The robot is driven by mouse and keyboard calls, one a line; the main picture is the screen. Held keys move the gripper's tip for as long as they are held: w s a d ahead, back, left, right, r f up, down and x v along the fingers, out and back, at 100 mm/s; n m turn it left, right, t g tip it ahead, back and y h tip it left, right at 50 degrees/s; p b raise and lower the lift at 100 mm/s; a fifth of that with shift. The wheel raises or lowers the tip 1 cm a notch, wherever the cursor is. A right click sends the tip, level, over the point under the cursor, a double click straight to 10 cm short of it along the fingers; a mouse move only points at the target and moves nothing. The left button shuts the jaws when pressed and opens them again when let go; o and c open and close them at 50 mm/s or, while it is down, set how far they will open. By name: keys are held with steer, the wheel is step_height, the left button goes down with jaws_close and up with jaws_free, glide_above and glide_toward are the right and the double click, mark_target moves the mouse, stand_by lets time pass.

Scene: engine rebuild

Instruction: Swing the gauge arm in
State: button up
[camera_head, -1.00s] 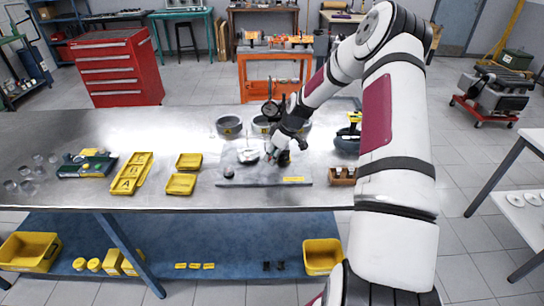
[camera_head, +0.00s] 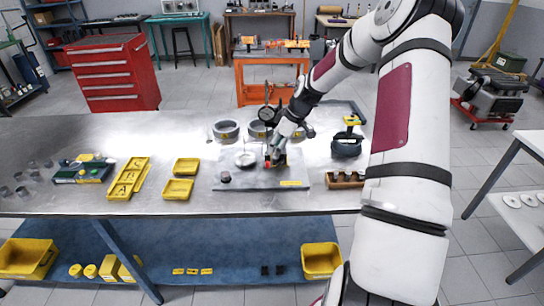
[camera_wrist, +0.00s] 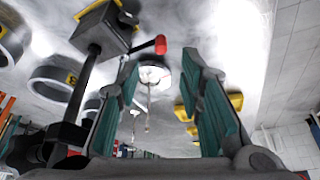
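A dial gauge (camera_head: 267,115) on a dark post stands on the grey plate (camera_head: 240,184) on the bench. In the wrist view, a dark post (camera_wrist: 86,85) carries a dark block (camera_wrist: 104,32), and a short lever with a red knob (camera_wrist: 160,45) sticks out from it. A pale round disc (camera_head: 245,159) lies on the plate, left of my gripper. My gripper (camera_head: 272,161) points down over the plate beside the post. In the wrist view, my gripper's fingers (camera_wrist: 160,66) are apart and empty, with the red knob just beyond their tips. Contact with the knob cannot be told.
Grey rings (camera_head: 226,130) stand behind the plate. Yellow trays (camera_head: 178,189) lie to its left, and a brown holder (camera_head: 345,180) stands to its right. A dark knob (camera_head: 225,177) stands on the plate's left part.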

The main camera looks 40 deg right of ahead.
steer(key=shift+v, duration=2.25)
